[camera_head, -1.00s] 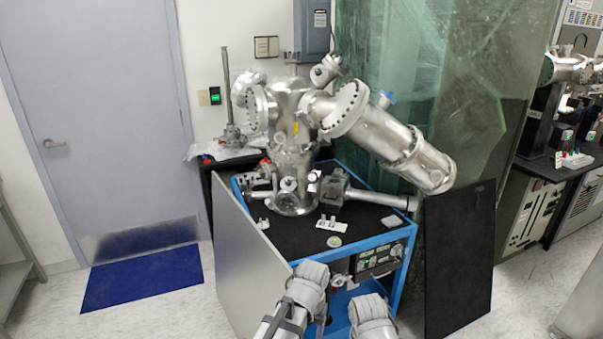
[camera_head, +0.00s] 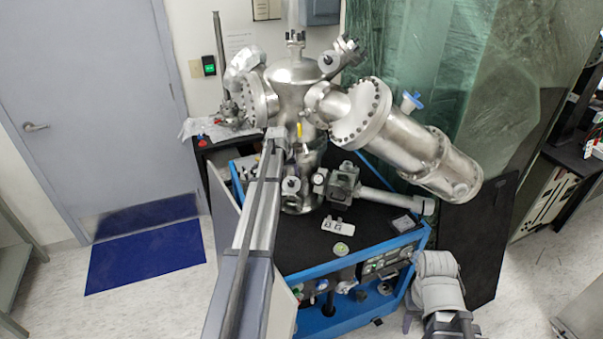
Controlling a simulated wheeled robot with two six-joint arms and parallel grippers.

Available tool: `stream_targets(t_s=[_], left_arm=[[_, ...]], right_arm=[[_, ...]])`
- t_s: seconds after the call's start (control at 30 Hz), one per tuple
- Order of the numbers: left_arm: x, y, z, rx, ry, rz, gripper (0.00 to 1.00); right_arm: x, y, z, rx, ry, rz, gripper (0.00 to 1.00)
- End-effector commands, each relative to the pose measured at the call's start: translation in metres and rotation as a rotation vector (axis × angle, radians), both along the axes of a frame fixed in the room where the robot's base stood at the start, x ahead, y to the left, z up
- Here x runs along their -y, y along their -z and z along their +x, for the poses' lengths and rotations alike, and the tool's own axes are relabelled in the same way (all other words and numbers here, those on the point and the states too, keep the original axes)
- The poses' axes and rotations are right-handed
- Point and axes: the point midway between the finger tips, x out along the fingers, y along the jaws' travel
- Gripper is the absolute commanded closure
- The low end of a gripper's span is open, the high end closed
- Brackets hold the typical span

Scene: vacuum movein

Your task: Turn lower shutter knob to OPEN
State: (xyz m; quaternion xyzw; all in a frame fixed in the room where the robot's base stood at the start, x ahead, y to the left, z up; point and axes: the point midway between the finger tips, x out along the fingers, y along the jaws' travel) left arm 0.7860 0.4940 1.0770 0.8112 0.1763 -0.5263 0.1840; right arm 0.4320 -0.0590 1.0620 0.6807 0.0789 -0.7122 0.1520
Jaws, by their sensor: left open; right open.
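The steel vacuum chamber (camera_head: 298,95) stands on the black-topped blue cart (camera_head: 350,245). Small round fittings show low on its front, one with a dark centre (camera_head: 291,185) and a pale one to its right (camera_head: 320,178). I cannot tell which one is the lower shutter knob, and no OPEN marking is readable. My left arm stretches up from the bottom across the cart. My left gripper (camera_head: 278,139) is at its far end, in front of the chamber and above these fittings. It is open, though its fingers are hard to make out. My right gripper is not visible; only grey right-arm links show at the lower right.
A long steel cylinder (camera_head: 405,137) juts right from the chamber, and a lower horizontal tube (camera_head: 395,200) reaches over the cart's right side. A small white plate (camera_head: 337,226) lies on the cart top. A black panel (camera_head: 475,240) leans at the right. Floor is clear left, by the blue mat (camera_head: 145,255).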

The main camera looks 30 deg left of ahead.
Motion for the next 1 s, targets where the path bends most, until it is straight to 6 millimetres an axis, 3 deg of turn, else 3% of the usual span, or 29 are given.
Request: stream_targets(t_s=[0.27, 0.8, 1.0], left_arm=[[0.0, 0.007, 0.002, 0.0, 0.0, 0.0, 0.33], [-0.006, 0.066, 0.026, -0.001, 0.002, 0.0, 0.33], [-0.007, 0.073, 0.03, -0.001, 0.002, 0.0, 0.33]], right_arm=[[0.0, 0.007, 0.0, 0.0, -0.001, 0.0, 0.5], [0.0, 0.066, 0.0, 0.0, -0.004, -0.001, 0.5], [0.0, 0.073, 0.0, 0.0, -0.003, -0.001, 0.5]])
